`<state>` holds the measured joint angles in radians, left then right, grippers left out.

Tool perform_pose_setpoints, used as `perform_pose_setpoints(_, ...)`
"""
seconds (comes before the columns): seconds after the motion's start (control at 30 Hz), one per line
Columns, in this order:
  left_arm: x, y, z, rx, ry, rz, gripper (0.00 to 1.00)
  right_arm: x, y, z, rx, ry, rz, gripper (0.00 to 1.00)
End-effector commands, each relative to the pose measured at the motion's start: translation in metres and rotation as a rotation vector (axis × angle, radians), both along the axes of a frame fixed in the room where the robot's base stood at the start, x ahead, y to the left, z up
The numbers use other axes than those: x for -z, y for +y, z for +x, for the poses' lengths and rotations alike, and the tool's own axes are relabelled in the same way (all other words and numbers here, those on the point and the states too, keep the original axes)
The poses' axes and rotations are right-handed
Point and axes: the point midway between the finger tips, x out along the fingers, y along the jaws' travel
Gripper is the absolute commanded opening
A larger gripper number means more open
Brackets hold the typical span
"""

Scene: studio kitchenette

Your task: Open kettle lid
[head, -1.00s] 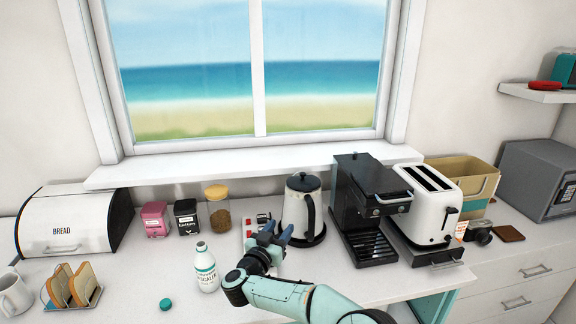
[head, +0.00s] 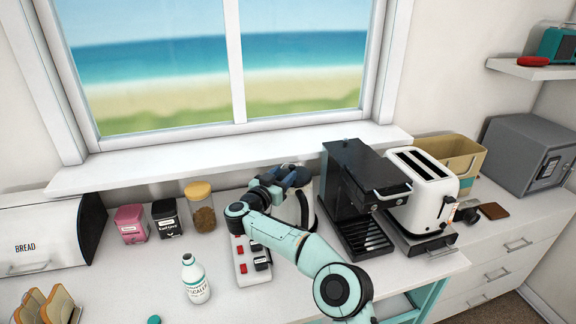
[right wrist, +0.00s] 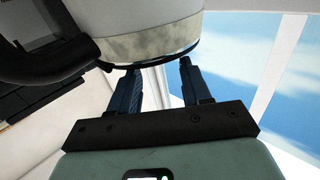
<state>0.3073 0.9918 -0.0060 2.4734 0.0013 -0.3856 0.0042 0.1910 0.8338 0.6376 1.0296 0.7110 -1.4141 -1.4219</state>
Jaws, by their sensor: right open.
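The white kettle (head: 291,209) stands on the counter beneath the window, left of the black coffee machine. My right arm and gripper cover its top, so its lid is hidden in the head view. My right gripper (head: 290,176) is over the kettle's upper part. In the right wrist view the kettle (right wrist: 150,38) fills the top, with its dark handle (right wrist: 50,62) at the left. There the right gripper (right wrist: 158,72) is open, its two blue fingers apart, their tips close to the kettle's dark rim. I cannot tell whether they touch it. My left gripper is out of view.
The coffee machine (head: 350,190) and toaster (head: 424,190) stand right of the kettle. A power strip (head: 240,268) lies in front of it. Jars and canisters (head: 166,218) and a white bottle (head: 195,278) stand to the left. The window sill (head: 150,174) juts out behind.

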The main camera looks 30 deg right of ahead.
Motion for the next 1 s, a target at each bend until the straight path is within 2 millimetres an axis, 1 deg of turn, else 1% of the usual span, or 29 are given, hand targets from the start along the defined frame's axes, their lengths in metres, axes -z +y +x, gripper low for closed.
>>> perform_pose_setpoints(0.03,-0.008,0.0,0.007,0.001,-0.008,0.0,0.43,-0.004,-0.008,0.006,0.002,-0.002,0.001,0.48)
perform_pose_setpoints(0.1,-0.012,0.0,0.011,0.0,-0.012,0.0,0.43,-0.004,-0.017,0.011,0.002,-0.003,0.001,0.48)
perform_pose_setpoints(0.23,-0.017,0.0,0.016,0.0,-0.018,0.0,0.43,-0.002,-0.027,0.017,0.0,-0.002,0.001,0.48)
perform_pose_setpoints(0.37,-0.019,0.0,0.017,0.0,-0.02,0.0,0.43,-0.001,-0.031,0.02,-0.001,-0.001,0.0,0.48)
perform_pose_setpoints(0.6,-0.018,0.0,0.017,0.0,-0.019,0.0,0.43,0.0,-0.031,0.019,-0.001,0.0,0.0,0.48)
perform_pose_setpoints(0.63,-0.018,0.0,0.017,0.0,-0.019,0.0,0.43,0.0,-0.031,0.019,-0.001,0.0,0.0,0.41)
perform_pose_setpoints(0.67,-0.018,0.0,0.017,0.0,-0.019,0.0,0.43,0.0,-0.031,0.019,-0.001,0.0,0.0,0.32)
perform_pose_setpoints(0.7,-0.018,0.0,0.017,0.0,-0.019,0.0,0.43,0.0,-0.031,0.019,-0.001,0.0,0.0,0.18)
perform_pose_setpoints(0.77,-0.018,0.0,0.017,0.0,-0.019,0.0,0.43,0.0,-0.031,0.019,-0.001,-0.001,0.001,0.0)
perform_pose_setpoints(1.0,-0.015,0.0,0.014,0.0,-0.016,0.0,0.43,0.001,-0.031,0.018,-0.001,-0.005,-0.001,0.0)
